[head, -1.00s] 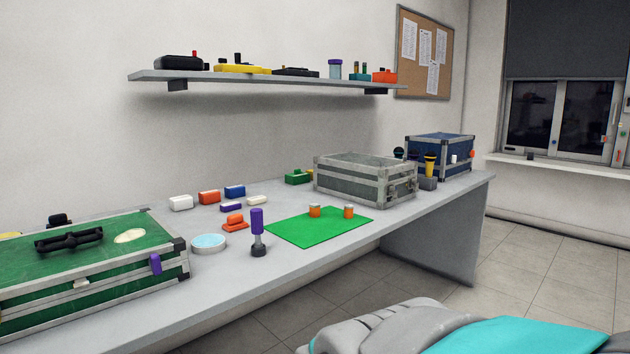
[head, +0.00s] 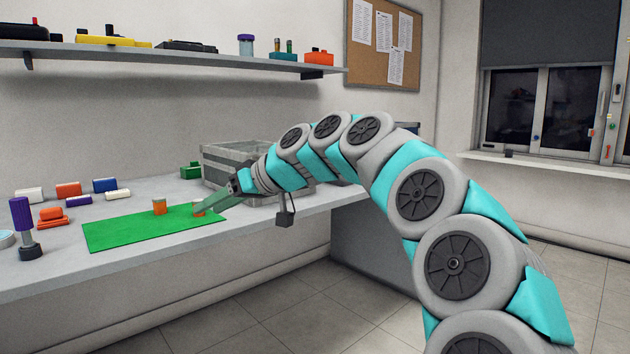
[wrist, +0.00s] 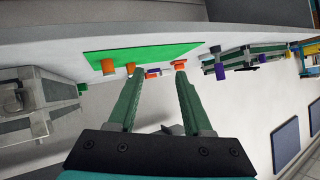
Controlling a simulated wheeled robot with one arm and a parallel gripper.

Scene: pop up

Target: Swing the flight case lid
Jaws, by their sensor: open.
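Three flight cases are around; I cannot tell which one the task means. The green case (wrist: 250,57) shows at the right of the wrist view, outside the head view. The blue case (head: 410,127) is almost wholly hidden behind my arm. My gripper (head: 208,203) is open in front of the grey case, above the green mat's right end. Its two fingers (wrist: 154,75) hold nothing that I can see.
The green mat (head: 125,232) carries two small orange pieces (head: 160,207), one close to my fingertips. A purple-topped tool (head: 22,220) and several small blocks lie to the left. A shelf (head: 150,49) runs along the wall above the bench.

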